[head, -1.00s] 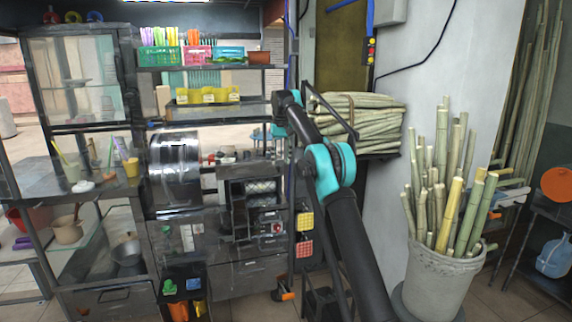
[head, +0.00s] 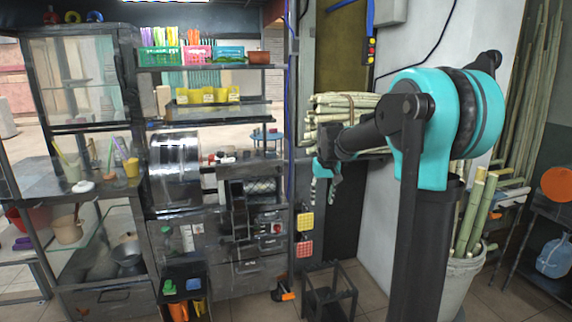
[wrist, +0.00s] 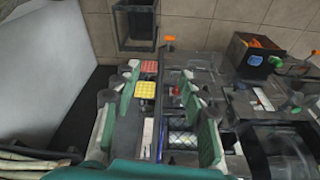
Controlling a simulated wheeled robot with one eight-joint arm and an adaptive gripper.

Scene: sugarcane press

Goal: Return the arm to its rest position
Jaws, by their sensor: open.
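My arm (head: 440,130) is folded at the right of the head view, its teal elbow high in front of the white wall. My gripper (head: 323,188) hangs fingers down beside the cane bundle, to the right of the press. In the wrist view the two green fingers of my gripper (wrist: 160,72) are spread apart with nothing between them. The sugarcane press (head: 250,205) stands left of my gripper, apart from it, with its roller housing and red switch visible.
Bundled canes (head: 345,103) lie on a rack behind my forearm. A grey pot (head: 465,285) of upright canes stands at the right, partly hidden by my arm. A dark metal stand (head: 328,295) is on the floor below. Shelves (head: 205,65) with baskets are at the back.

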